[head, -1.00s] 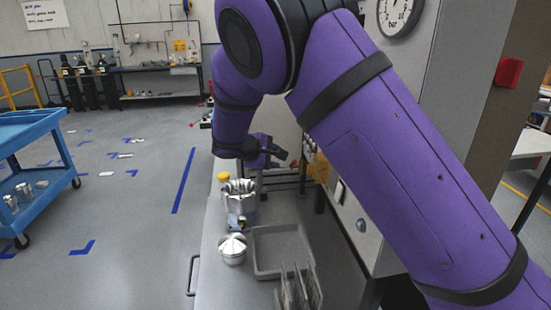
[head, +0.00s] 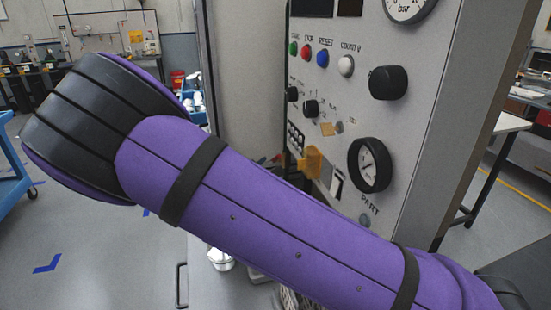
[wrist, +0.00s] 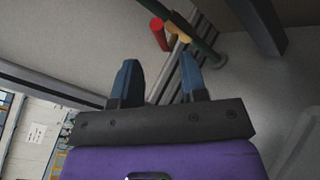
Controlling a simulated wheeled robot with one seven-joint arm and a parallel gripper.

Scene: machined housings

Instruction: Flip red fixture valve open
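My gripper (wrist: 159,65) shows in the wrist view with two blue fingers spread apart and nothing between them. Beyond the fingertips is a short red cylinder (wrist: 158,33), which looks like the valve's red handle, though I cannot be sure. It sits beside a tan-yellow piece (wrist: 178,33) and a dark green bar (wrist: 192,40). The fingers appear apart from the red piece. In the head view my purple arm crosses the picture and hides the gripper and the fixture.
A grey control panel (head: 335,95) with buttons, knobs and gauges stands behind my arm. A yellow-orange part (head: 313,160) sticks out from it. A silver pot (head: 220,258) stands on the bench below my arm. A blue cart (head: 12,185) is at the far left; open floor lies between.

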